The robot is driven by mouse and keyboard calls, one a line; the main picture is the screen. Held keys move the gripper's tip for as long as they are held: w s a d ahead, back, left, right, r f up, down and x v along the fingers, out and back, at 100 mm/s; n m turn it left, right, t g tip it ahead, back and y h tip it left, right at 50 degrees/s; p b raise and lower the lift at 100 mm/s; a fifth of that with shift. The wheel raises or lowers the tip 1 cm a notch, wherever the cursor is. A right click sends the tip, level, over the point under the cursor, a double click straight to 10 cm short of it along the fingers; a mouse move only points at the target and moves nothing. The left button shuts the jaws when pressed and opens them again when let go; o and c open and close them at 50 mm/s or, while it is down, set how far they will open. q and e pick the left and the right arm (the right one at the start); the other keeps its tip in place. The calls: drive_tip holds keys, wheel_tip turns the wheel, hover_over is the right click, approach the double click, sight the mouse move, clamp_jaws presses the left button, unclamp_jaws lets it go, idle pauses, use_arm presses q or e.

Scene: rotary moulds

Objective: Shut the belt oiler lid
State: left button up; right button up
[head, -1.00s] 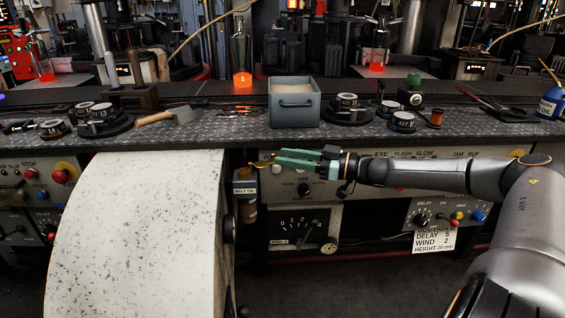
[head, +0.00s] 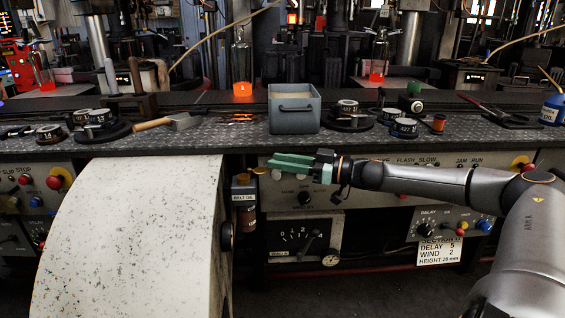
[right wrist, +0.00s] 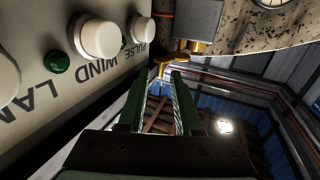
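The belt oiler (head: 244,213) is a small upright bottle labelled BELT OIL, beside the big pale drum. A small brass piece (head: 258,170), seemingly its lid or lid tab, shows at its upper right. In the right wrist view the brass piece (right wrist: 171,62) lies just ahead of my fingertips, beside a grey block; I cannot tell how far the lid is tilted. My right gripper (head: 268,164) has green fingers pointing left at the brass piece. In the right wrist view the fingers (right wrist: 162,76) stand apart with nothing between them. My left gripper is out of view.
The speckled pale drum (head: 130,240) stands close left of the oiler. A control panel (head: 283,187) with knobs is right behind my right gripper. Above is the bench (head: 230,140) with a grey bin (head: 294,120), a hammer-like tool and several round moulds.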

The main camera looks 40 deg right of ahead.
clamp_jaws()
idle(0.5)
